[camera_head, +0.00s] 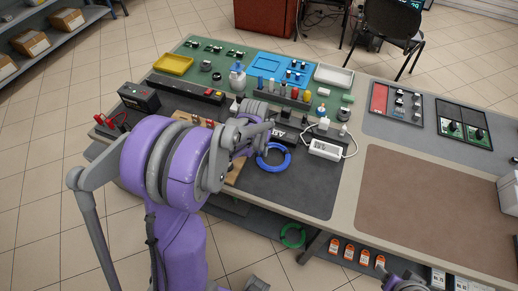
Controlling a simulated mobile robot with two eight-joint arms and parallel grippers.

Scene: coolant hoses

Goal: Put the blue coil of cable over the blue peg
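A white power strip (324,150) with a cable lies right of the coil. A black box (138,97) with red leads, a yellow tray (173,63) and a blue tray (281,68) are farther back. A green coil (292,235) is below the bench edge. The brown mat (425,205) is clear.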

